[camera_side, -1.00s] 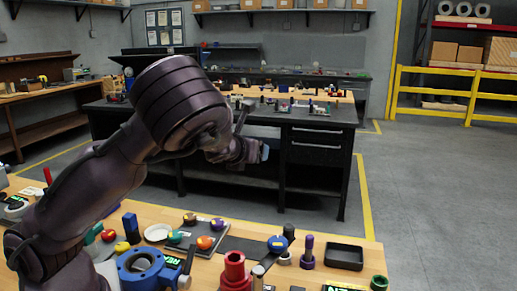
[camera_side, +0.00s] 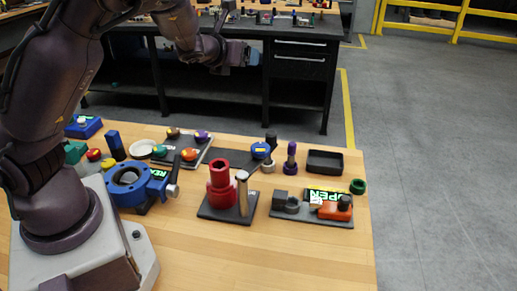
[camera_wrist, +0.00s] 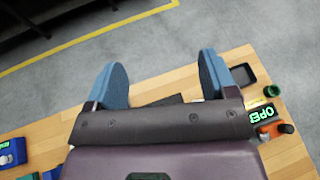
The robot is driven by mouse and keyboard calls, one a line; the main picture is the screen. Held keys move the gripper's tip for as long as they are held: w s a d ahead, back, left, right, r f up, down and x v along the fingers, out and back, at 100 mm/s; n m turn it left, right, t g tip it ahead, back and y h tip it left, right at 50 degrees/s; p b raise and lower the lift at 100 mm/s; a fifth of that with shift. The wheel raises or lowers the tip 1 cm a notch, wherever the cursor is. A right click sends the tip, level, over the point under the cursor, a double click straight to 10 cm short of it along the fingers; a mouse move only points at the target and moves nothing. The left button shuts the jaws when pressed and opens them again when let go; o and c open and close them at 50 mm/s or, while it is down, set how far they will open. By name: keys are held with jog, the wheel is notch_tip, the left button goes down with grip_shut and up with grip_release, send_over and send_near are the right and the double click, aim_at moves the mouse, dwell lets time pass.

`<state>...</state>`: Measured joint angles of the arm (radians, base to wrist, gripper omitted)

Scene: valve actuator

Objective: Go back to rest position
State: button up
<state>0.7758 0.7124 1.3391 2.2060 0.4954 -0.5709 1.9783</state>
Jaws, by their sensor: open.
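My gripper (camera_side: 245,55) is held out above and beyond the far edge of the wooden table in the side view, empty. In the wrist view its two blue fingers stand wide apart, with bare floor and table edge between and beyond them (camera_wrist: 162,80). It touches nothing. On the table below are a blue ring-shaped valve body (camera_side: 128,190), a red stepped part (camera_side: 221,184) on a dark plate, and a dark fixture (camera_side: 315,210) with a green "OPEN" label and an orange piece (camera_side: 335,212).
A black tray (camera_side: 325,162) and a green ring (camera_side: 357,187) lie near the table's right edge. Several coloured knobs stand on plates at the back. A dark workbench (camera_side: 300,75) stands behind the table. Grey floor at right is clear.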

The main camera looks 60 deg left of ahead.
jog(key=s+f+n+g+y, duration=0.1)
jog(key=s+f+n+g, duration=0.45)
jog(key=n, duration=0.55)
jog(key=s+d+f+n+g+h, duration=0.35)
jog(key=s+d+n, duration=0.4)
jog(key=n, duration=0.35)
jog(key=s+d+r+n+t+h, duration=0.1)
jog(key=s+d+r+n+h, duration=0.1)
jog(key=r, duration=0.5)
jog(key=s+d+r+n+t+h, duration=0.1)
jog(key=s+d+r+n, duration=0.4)
jog(key=s+d+r, duration=0.2)
jog(key=shift+s+d+r+t+h, duration=0.35)
jog(key=shift+s+r, duration=0.25)
jog(key=shift+s, duration=0.4)
